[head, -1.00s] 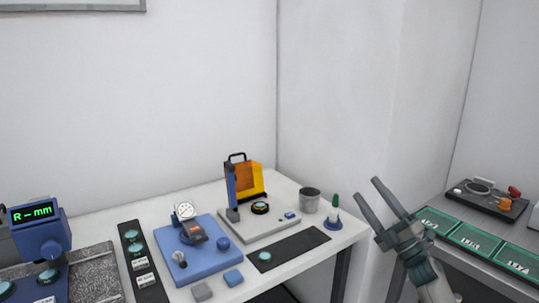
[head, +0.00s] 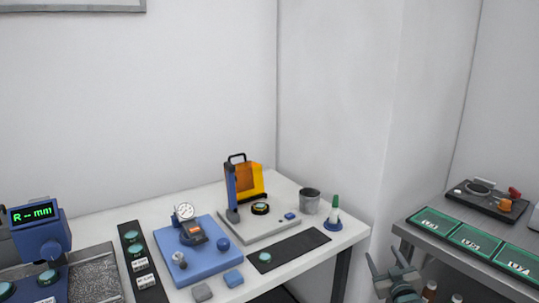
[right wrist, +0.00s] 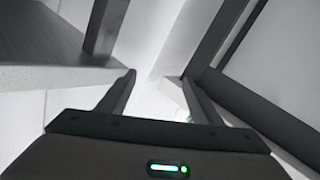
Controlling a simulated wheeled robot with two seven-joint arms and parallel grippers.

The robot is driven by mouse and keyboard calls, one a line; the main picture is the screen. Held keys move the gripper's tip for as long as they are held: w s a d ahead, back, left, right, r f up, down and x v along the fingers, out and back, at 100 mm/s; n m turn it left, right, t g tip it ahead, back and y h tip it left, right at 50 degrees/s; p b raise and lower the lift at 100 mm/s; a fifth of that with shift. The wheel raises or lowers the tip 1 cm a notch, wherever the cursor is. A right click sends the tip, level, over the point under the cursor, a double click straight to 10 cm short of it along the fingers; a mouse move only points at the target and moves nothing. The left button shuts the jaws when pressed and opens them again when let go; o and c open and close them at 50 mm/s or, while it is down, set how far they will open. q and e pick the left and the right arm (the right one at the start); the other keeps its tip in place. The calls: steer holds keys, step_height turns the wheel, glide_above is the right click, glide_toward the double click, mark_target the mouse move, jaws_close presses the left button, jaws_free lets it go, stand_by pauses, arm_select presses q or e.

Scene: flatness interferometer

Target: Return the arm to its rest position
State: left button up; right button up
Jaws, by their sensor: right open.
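My right gripper (head: 392,268) is low at the bottom right of the head view, in the gap between the white table and the grey bench. Its fingers are apart with nothing between them. In the right wrist view, its two fingers (right wrist: 158,92) are spread, with only wall and table structure beyond them. My left gripper is not in view.
The white table (head: 312,250) holds a blue gauge stand (head: 200,262), an orange-shielded instrument (head: 249,182), a grey cup (head: 309,201) and a green-tipped bottle (head: 334,212). The grey bench (head: 440,238) at right carries green trays (head: 475,240) and a black device (head: 487,198).

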steer(key=s+a+f+g, duration=0.2)
steer(key=s+a+f, duration=0.1)
steer(key=s+f, duration=0.55)
steer(key=s+a+f+g+y, duration=0.1)
steer(key=s+a+f, duration=0.3)
steer(key=f, duration=0.8)
steer(key=s+a+f+g, duration=0.2)
steer(key=s+f, duration=0.6)
steer(key=f, duration=0.2)
steer(key=s+a+f+g, duration=0.2)
steer(key=s+f, duration=0.4)
steer(key=s, duration=0.5)
steer(key=s+a+f+g, duration=0.2)
steer(key=s+a+f, duration=0.3)
steer(key=s, duration=0.6)
steer(key=s+a+f+g+y, duration=0.1)
steer(key=s+a+f, duration=0.2)
steer(key=s+f, duration=0.5)
steer(key=s, duration=0.4)
steer(key=shift+a+f+m+g, duration=0.2)
steer(key=shift+f+m+g, duration=0.05)
steer(key=shift+m+g, duration=0.15)
